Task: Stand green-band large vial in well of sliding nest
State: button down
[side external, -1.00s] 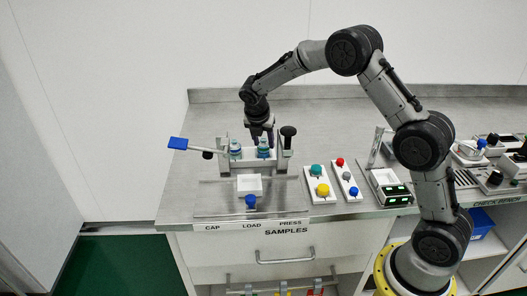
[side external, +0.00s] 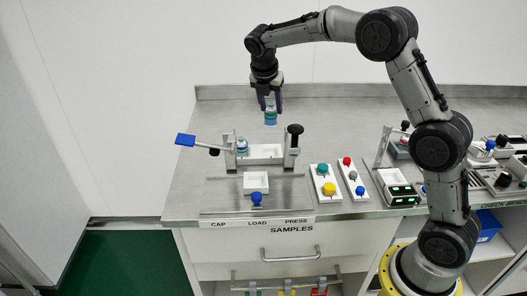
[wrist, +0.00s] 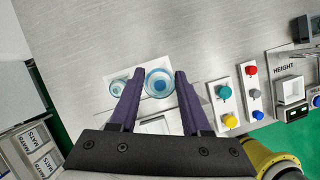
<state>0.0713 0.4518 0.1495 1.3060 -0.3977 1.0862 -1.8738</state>
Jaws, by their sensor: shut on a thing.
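My gripper (side external: 268,108) is shut on a clear vial with a blue-teal band (side external: 270,117), held upright in the air above and behind the white rack. In the wrist view this vial (wrist: 158,84) sits between the purple fingers. I cannot tell clearly whether its band is green. A second, similar vial (side external: 242,146) stands at the left end of the white rack (side external: 265,152); it also shows in the wrist view (wrist: 117,88). The sliding nest appears to be the white square block (side external: 256,178) with a blue knob (side external: 257,198), in front of the rack; its well looks empty.
A blue-handled lever (side external: 186,140) is left of the rack, and a black-knobbed post (side external: 295,130) stands at its right. Button panels (side external: 325,183) and a height gauge (side external: 398,190) are farther right. The counter behind is clear.

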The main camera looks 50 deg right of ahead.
notch_tip(320, 180, up, 14)
jog(key=s+a, duration=0.6)
jog(key=s, duration=0.4)
jog(key=s+a, duration=0.7)
jog(key=s, duration=0.4)
send_near(259, 176)
jog(key=d, duration=0.1)
jog(key=shift+w+d+f, duration=0.1)
jog(key=shift+w+f, duration=0.1)
jog(key=shift+f, duration=0.7)
jog(key=shift+w+d+f, duration=0.1)
jog(key=shift+w+f, duration=0.05)
jog(key=shift+f, duration=0.7)
jog(key=shift+f, duration=0.15)
